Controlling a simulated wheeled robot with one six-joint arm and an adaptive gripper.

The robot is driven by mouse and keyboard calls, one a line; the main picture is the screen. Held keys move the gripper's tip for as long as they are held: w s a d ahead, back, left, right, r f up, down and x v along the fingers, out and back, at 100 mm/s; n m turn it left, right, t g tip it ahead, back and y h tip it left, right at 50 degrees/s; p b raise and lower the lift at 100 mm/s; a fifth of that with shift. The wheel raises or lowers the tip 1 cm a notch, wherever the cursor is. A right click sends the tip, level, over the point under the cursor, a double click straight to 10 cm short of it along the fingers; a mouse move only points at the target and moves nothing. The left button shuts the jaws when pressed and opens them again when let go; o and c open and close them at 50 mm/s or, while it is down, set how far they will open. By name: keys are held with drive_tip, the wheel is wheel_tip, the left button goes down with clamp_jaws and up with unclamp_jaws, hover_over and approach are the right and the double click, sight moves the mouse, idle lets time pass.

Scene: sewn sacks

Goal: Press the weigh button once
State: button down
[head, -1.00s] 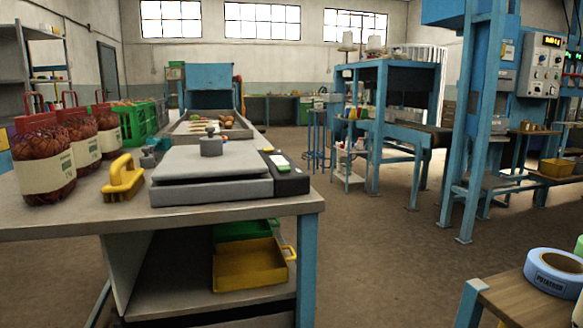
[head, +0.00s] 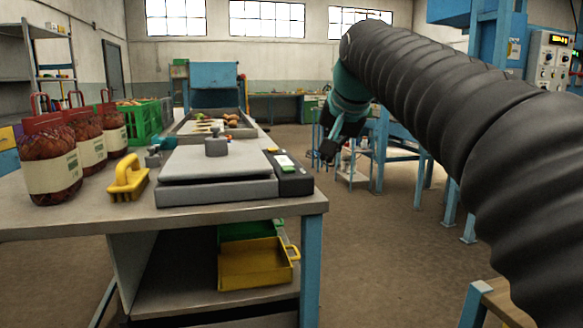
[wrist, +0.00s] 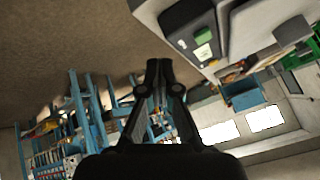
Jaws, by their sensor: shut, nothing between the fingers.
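The bench scale has a flat grey plate (head: 215,163) with a small grey weight on it. Its black control panel (head: 297,184) is at the right end. A white label or display with green on it (head: 284,161) sits on the panel. In the wrist view the panel (wrist: 178,25) shows a green button (wrist: 204,34) beside a white display (wrist: 204,52). My gripper (head: 327,152) is shut and empty, in the air to the right of the panel, apart from it. In the wrist view its fingertips (wrist: 158,66) point past the panel over the floor.
The scale stands on a grey table (head: 230,211) near its right edge. A yellow brush (head: 127,180) and several red net sacks (head: 48,165) are to the left. A tray of produce (head: 212,125) lies behind.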

drive_tip(key=w+a+r+m+y, duration=0.1)
drive_tip(key=w+a+r, duration=0.5)
drive_tip(key=w+a, duration=0.2)
drive_tip(key=shift+w+r+t, duration=0.15)
drive_tip(key=shift+w+t, duration=0.25)
drive_tip(key=shift+w, duration=0.1)
drive_tip(key=shift+a, duration=0.1)
drive_tip(key=b, duration=0.1)
hover_over(290, 168)
wheel_tip(290, 168, down, 5)
drive_tip(key=shift+s+f, duration=0.1)
drive_tip(key=shift+f+b, duration=1.65)
drive_tip(key=shift+f, duration=0.15)
drive_tip(key=shift+f, duration=0.2)
drive_tip(key=shift+f, duration=0.2)
